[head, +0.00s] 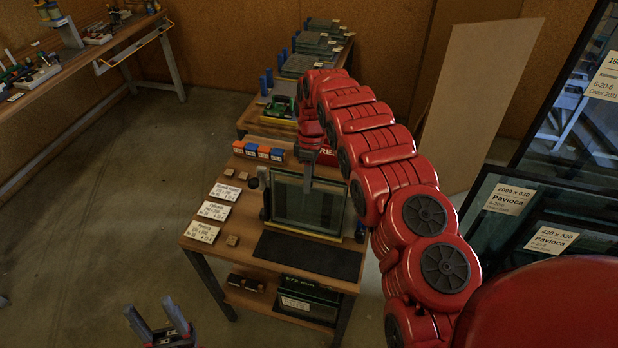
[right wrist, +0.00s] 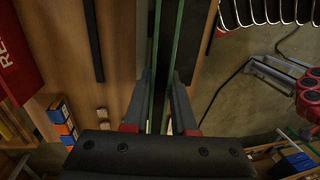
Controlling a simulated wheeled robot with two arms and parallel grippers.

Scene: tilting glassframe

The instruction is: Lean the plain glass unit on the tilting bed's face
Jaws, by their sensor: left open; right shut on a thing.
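The glass unit (head: 330,208) is a dark, clear rectangular pane, standing near upright on the bench behind a black mat. My right gripper (head: 308,184) comes down from above and is shut on its top edge. In the right wrist view the unit (right wrist: 164,50) shows edge-on as two green glass edges with a dark band between, held between the fingers (right wrist: 160,88). The tilting bed is mostly hidden; a pale frame edge (head: 304,233) shows below the glass, and I cannot tell whether they touch. My left gripper (head: 160,328) is open and empty, low beside the bench.
The black mat (head: 308,256) lies bare at the bench front. Label cards (head: 213,210) and small wooden blocks lie left; blue and orange boxes (head: 259,152) stand behind. A red box (head: 325,157) is close by the arm. Large labelled glass sheets (head: 560,200) and a brown panel (head: 475,105) stand right.

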